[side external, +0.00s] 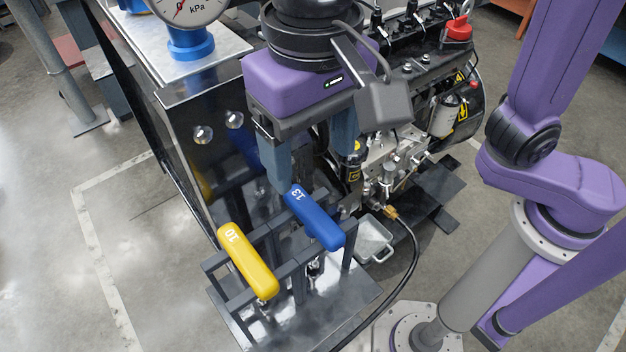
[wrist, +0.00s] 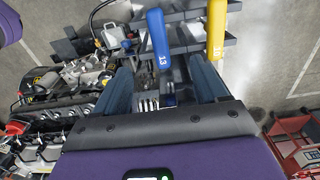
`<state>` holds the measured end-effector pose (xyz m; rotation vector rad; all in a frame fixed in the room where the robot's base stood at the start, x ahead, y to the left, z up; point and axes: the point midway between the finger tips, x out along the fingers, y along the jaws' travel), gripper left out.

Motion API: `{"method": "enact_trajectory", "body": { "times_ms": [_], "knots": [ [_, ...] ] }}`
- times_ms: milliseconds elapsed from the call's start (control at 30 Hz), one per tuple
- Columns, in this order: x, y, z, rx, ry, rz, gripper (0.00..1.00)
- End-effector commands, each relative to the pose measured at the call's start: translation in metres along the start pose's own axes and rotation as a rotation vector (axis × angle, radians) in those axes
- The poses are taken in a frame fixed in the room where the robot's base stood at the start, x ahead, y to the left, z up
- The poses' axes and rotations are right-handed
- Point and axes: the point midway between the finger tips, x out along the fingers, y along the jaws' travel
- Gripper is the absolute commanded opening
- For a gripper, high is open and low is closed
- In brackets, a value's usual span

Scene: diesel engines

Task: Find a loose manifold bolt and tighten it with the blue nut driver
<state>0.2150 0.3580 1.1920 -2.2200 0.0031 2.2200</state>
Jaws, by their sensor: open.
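The blue nut driver (side external: 317,220), marked 13, rests with its handle on a dark rack (side external: 222,290). It also shows in the wrist view (wrist: 158,40). My gripper (side external: 312,180) is open and empty above the rack, near the marked end of the blue handle. In the wrist view my gripper's fingers (wrist: 161,64) stand apart, with the blue handle's marked end in line with the gap between them. The engine (side external: 400,150) is behind my gripper, partly hidden by it. I cannot tell which manifold bolt is loose.
A yellow driver (side external: 248,262) marked 10 lies beside the blue one on the rack. A pressure gauge (side external: 185,8) stands at the back left. Open floor lies left.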

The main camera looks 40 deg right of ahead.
Motion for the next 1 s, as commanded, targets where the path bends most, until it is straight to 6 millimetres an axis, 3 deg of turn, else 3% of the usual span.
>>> {"method": "enact_trajectory", "body": {
  "times_ms": [1000],
  "knots": [
    [0.086,0.001,0.0,-0.003,-0.001,0.002,0.72]
  ]
}}
